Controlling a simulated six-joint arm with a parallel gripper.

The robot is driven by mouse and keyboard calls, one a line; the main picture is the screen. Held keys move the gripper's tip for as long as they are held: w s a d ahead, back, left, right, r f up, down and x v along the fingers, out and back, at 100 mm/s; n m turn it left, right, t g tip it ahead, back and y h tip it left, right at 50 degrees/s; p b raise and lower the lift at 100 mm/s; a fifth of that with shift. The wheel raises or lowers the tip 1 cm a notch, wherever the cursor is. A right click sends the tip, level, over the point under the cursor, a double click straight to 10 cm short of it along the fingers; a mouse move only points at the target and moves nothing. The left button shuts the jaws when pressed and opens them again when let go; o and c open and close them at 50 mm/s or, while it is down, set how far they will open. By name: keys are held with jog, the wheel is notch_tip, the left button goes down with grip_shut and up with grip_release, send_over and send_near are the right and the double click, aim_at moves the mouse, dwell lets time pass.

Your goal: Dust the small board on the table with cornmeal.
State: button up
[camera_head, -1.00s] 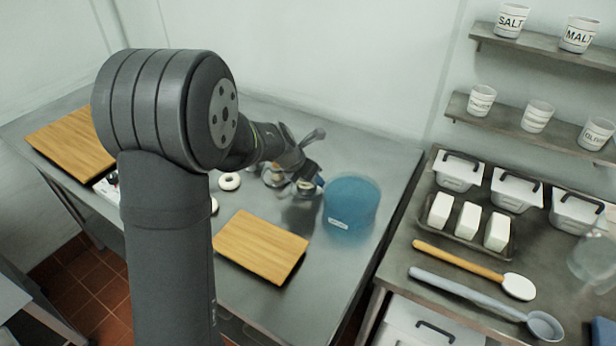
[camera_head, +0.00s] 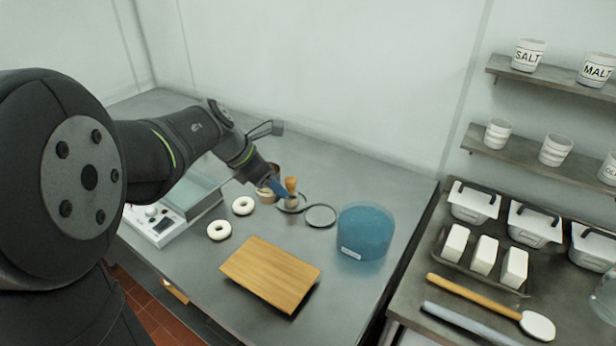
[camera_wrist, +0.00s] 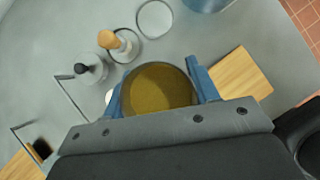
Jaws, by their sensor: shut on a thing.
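A wooden board (camera_head: 270,273) lies flat on the metal table, bare on top; it also shows in the wrist view (camera_wrist: 240,78). My gripper (camera_head: 276,188) is left of and behind the blue tub, beyond the board. In the wrist view my gripper's blue fingers (camera_wrist: 160,90) are shut on a round container (camera_wrist: 160,85) of yellow-brown grains, like cornmeal. The container is upright, with one finger on each side. In the head view a tan container (camera_head: 265,195) shows partly behind the fingers; whether it touches the table is unclear.
A wooden-handled tool (camera_head: 291,187) stands close beside my gripper, with a dark-rimmed ring (camera_head: 321,215) nearby. A blue tub (camera_head: 366,230) stands right. A second board (camera_wrist: 15,165) shows at the wrist view's corner.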

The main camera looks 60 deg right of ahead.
jog(key=a+r+m+g+y, duration=0.1)
jog(key=a+r+m, duration=0.25)
jog(key=a, duration=0.85)
jog(key=shift+n, duration=0.35)
jog(key=shift+f, duration=5)
jog(key=shift+s, duration=0.15)
jog(key=s, duration=1.3)
jog(key=shift+d, duration=0.1)
jog(key=shift+d, duration=2.4)
jog(key=shift+w, duration=0.1)
